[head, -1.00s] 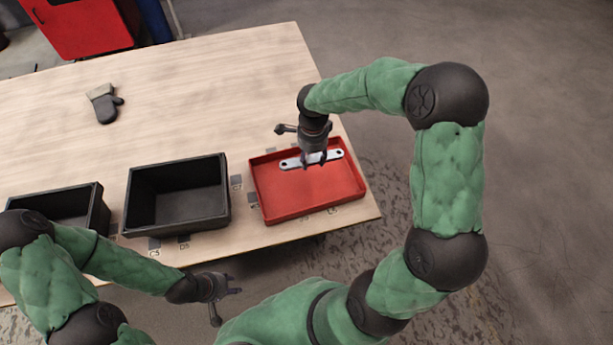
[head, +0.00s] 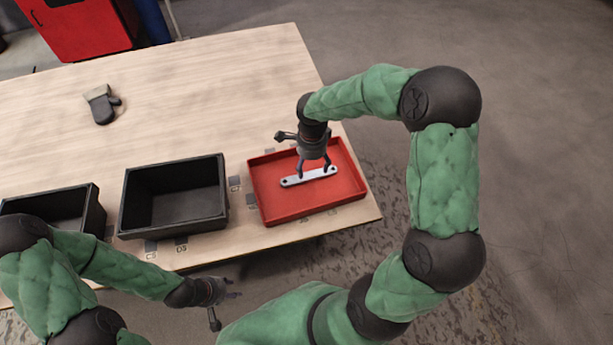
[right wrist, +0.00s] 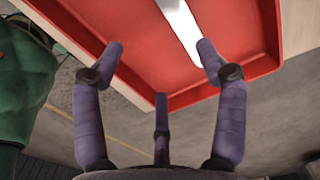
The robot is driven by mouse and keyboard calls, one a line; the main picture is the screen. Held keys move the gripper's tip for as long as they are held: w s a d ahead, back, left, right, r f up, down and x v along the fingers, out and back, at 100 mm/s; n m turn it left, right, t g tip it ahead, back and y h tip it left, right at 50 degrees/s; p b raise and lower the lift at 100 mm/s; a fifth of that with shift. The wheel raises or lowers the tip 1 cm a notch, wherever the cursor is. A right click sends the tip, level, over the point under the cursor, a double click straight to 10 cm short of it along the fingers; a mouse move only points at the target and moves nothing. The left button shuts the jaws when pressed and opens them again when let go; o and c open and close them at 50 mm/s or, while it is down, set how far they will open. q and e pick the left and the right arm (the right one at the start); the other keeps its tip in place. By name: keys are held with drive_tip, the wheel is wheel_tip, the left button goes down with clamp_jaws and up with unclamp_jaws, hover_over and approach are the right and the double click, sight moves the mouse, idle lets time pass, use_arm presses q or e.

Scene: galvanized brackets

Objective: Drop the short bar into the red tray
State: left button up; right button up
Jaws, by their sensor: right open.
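The short bar (head: 309,176) is a flat silver-white strip with a hole near each end. In the head view it is over the red tray (head: 278,214) and looks to be down on its floor. My right gripper (head: 313,174) is open just above the bar, fingers pointing down. In the right wrist view the bar (right wrist: 181,28) shows beyond the spread fingers, with the tray (right wrist: 140,70) behind it. My left gripper (head: 228,288) is off the table's front edge, empty; its fingers are small in view but look apart.
Two black bins (head: 222,213) stand left of the red tray on the wooden table (head: 200,90). A red cabinet (head: 85,28) stands behind the table. The table's middle is clear.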

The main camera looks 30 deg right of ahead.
drive_tip(key=shift+r, duration=0.1)
wheel_tip(320, 180, up, 12)
idle(0.5)
idle(0.4)
